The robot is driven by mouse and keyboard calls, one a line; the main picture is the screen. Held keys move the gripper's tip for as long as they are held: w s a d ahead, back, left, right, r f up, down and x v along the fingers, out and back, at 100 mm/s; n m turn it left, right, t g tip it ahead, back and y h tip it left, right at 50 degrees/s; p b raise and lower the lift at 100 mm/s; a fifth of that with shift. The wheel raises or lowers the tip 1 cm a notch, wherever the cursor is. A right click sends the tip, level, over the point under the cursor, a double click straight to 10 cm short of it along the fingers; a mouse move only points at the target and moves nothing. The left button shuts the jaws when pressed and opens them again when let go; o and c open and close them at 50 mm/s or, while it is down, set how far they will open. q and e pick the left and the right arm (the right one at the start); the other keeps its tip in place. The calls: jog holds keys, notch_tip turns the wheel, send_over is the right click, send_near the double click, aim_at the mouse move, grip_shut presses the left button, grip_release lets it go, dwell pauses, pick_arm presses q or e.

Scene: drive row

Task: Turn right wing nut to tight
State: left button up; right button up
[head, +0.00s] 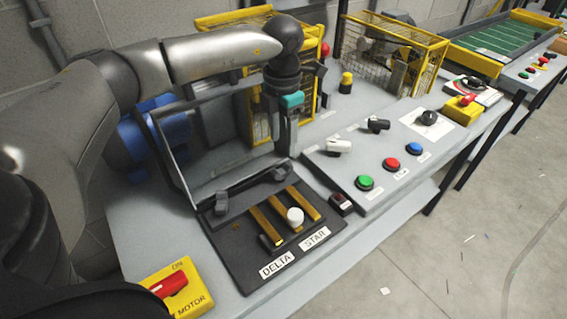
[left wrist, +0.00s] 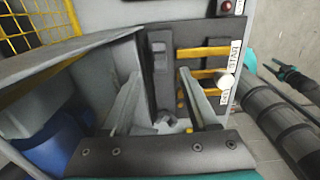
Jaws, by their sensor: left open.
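The terminal box (head: 240,262) lies on the grey bench with its lid raised, labelled DELTA and STAR, with brass bars inside. The right wing nut (head: 283,173), dark grey, sits along the box's back side, right of the left wing nut (head: 222,202). My left gripper (head: 287,135) is open and empty, pointing down above the right wing nut, apart from it in the head view.
A white knob (head: 295,216) stands among the brass bars. A red motor switch (head: 170,285) is at the front left. A button panel (head: 400,145) and a yellow cage (head: 395,55) are to the right. The raised lid (head: 175,155) stands close left of my gripper.

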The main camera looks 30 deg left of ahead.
aim_at(283, 166)
pick_arm(q)
notch_tip(283, 166, down, 8)
jog(key=shift+b, duration=0.6)
pick_arm(e)
jog(key=shift+w+f, duration=0.65)
jog(key=shift+w, duration=0.25)
pick_arm(q)
jog(key=shift+c, duration=0.2)
pick_arm(e)
jog(key=shift+d, duration=0.2)
pick_arm(q)
jog(key=c, duration=0.3)
grip_shut()
pick_arm(e)
jog(key=shift+d, duration=0.15)
